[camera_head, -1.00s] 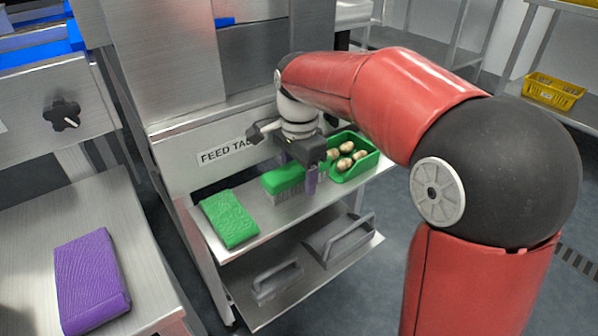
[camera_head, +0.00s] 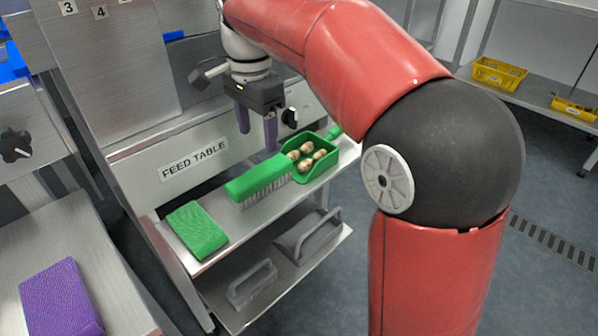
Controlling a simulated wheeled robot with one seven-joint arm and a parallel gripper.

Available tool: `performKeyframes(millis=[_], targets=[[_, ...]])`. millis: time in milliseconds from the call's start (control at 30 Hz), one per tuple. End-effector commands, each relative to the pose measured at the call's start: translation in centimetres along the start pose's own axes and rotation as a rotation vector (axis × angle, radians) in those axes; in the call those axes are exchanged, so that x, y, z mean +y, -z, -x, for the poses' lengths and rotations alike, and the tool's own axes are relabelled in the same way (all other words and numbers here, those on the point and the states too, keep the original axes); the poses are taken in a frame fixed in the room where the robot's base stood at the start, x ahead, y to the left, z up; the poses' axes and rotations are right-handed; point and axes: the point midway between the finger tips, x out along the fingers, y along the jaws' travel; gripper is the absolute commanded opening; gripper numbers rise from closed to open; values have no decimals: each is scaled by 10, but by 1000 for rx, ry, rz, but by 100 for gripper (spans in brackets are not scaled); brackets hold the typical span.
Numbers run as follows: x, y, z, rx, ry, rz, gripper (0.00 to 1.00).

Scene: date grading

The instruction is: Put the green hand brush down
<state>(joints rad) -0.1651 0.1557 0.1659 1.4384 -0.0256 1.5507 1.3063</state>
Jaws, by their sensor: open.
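The green hand brush (camera_head: 258,178) lies on the feed table shelf (camera_head: 216,262), bristles down, its back facing up. Its right end is close to a green scoop (camera_head: 325,169) holding several brown dates. My gripper (camera_head: 256,136) is above the brush, pointing down, with its two purple fingers apart and nothing between them. The fingers are clear of the brush.
A green cloth or pad (camera_head: 197,229) lies on the shelf left of the brush. Grey handled items (camera_head: 309,236) sit on the lower shelf. A purple pad (camera_head: 62,300) lies on the steel table at left. Yellow crates (camera_head: 499,74) stand on a rack at back right.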

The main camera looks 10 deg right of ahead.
Motion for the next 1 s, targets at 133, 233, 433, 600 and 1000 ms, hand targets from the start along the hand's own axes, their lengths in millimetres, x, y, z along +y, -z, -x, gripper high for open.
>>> performKeyframes(millis=[133, 233, 433, 600, 1000], targets=[[12, 2, 2, 14, 20, 40, 62], [41, 4, 4, 47, 63, 139, 62], [128, 8, -15, 178, 169, 456, 62], [195, 4, -50, 314, 224, 716, 62], [244, -4, -96, 455, 241, 958, 62]])
